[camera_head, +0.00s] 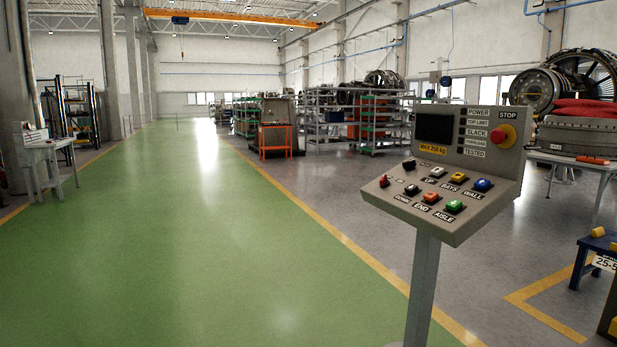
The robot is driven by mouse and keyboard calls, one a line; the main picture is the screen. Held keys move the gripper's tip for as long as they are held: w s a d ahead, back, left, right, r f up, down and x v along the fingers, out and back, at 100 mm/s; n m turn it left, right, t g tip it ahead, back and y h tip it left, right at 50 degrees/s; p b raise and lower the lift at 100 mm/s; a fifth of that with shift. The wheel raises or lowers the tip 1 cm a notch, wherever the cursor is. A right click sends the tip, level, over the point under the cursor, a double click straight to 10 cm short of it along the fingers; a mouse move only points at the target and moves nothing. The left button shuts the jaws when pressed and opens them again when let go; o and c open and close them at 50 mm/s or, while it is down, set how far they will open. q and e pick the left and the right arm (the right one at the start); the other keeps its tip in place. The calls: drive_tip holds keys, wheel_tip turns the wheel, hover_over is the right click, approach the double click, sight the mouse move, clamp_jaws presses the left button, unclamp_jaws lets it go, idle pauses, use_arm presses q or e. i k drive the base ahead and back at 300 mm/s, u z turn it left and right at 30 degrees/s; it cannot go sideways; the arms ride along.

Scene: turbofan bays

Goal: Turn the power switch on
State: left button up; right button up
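A grey control console (445,160) stands on a post at the right of the head view. A small red switch (384,181) sits at the left end of its sloped face, with a tiny label beside it too small to read. Whether it is on or off I cannot tell. The upright panel has a dark screen (434,129) and a column of labels with POWER (478,113) at the top; the small squares beside them look dark. Neither of my grippers is in view.
The sloped face carries several coloured buttons, such as a blue one (483,185) and a green one (455,206). A red STOP knob (502,135) is at upper right. The green floor (200,240) left of the console is clear. A blue stool (598,245) stands at right.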

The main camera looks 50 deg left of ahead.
sight(384, 183)
drive_tip(key=u, duration=1.5)
drive_tip(key=i, duration=1.85)
drive_tip(key=z, duration=0.8)
drive_tip(key=i, duration=0.8)
drive_tip(key=z, duration=0.65)
